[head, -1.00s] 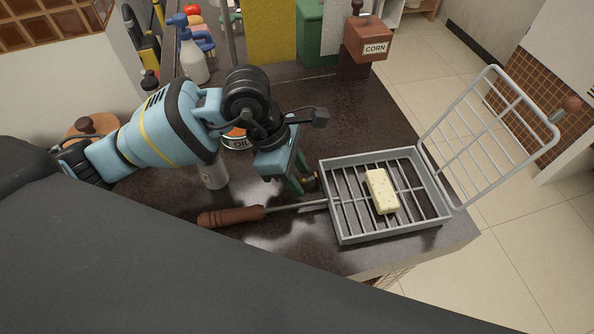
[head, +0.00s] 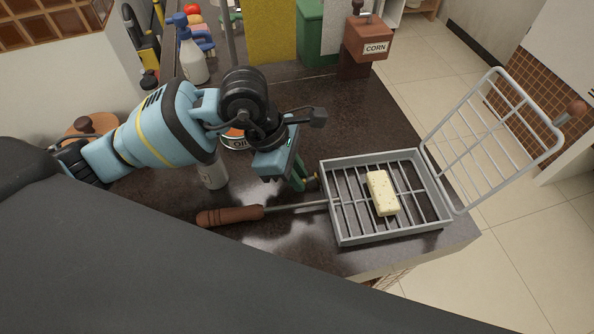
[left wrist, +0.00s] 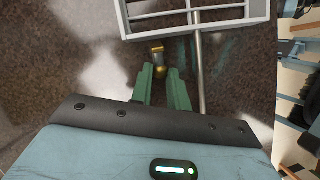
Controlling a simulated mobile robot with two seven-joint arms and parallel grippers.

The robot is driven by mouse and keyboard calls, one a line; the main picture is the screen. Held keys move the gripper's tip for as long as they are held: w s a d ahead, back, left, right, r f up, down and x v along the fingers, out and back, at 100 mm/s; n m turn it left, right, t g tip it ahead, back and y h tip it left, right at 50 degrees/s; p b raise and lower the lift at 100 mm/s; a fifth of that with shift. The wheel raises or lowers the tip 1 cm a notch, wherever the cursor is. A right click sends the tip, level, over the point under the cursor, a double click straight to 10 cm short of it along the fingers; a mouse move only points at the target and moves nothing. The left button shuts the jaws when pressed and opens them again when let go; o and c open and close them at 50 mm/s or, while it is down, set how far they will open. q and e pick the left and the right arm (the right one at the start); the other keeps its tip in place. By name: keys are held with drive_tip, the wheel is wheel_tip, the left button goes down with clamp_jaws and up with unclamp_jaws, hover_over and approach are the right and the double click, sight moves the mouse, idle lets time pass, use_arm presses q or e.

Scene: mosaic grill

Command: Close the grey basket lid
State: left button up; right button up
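The grey wire basket (head: 335,222) lies on the dark counter with a pale yellow block on its bars. Its grey lid (head: 490,140) stands open, tilted outward beyond the right edge, with a brown knob (head: 577,107) at its far end. My left gripper (head: 303,181) is low beside the basket's left wall, away from the lid. In the left wrist view, my left gripper (left wrist: 161,75) has its green fingers apart. A small brass-coloured piece (left wrist: 158,57) is at and just beyond the fingertips; firm contact is not visible. My right gripper is out of view.
The basket's rod and brown wooden handle (head: 230,215) extend left across the counter. An oil tin (head: 237,142) and a grey canister (head: 213,172) stand near my left arm. Floor lies beyond the counter's right edge.

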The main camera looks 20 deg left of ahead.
use_arm(q)
drive_tip(key=o, duration=0.4)
drive_tip(key=shift+v, duration=3.95)
